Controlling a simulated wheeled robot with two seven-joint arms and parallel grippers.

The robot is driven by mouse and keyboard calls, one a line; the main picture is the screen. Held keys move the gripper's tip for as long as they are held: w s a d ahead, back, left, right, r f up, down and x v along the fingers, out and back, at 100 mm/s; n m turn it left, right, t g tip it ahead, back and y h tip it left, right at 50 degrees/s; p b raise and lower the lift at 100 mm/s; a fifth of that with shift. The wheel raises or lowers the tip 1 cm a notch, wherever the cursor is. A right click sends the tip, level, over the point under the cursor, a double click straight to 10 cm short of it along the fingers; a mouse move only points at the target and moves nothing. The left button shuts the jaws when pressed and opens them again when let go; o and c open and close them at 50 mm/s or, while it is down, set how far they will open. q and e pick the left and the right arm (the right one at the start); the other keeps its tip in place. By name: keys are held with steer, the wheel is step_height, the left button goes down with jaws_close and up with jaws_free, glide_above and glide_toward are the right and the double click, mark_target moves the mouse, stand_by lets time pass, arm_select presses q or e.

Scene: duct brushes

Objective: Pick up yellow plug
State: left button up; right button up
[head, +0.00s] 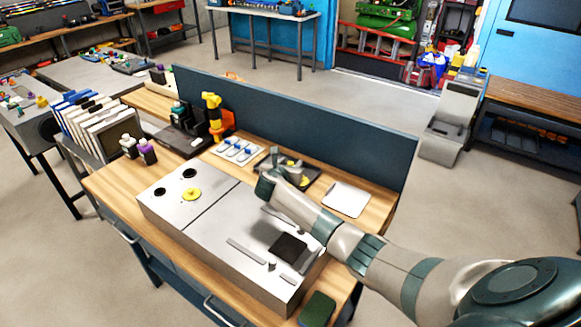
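A yellow round plug (192,194) lies on the left part of the top of a large grey metal box (215,222), near two dark round holes. My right gripper (272,178) is over the back right of the box, beside a dark tray (312,172), and apart from this plug. A small yellowish thing (293,163) shows at the tray, partly hidden by my gripper. The gripper's fingertips are small and partly hidden, so I cannot tell whether they are open or hold anything. My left gripper is not in view.
The box stands on a wooden bench with a dark blue back panel (300,115). A rack of white panels (95,125), small bottles (147,152), a yellow-black tool (212,115), a blue-and-white tray (238,151) and a white sheet (346,199) stand or lie around it.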

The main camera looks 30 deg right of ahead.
mark_target(290, 162)
steer(key=c, duration=0.8)
steer(key=shift+r, duration=0.15)
steer(key=shift+r+b, duration=0.35)
steer(key=shift+r, duration=0.2)
step_height(290, 162, up, 2)
steer(key=shift+r+b, duration=0.2)
steer(key=shift+b, duration=0.3)
steer(key=s+d+r+b, duration=0.2)
steer(key=s+r, duration=0.5)
steer(key=s, duration=0.4)
steer(key=shift+s+b, duration=0.25)
steer(key=shift+b, duration=0.05)
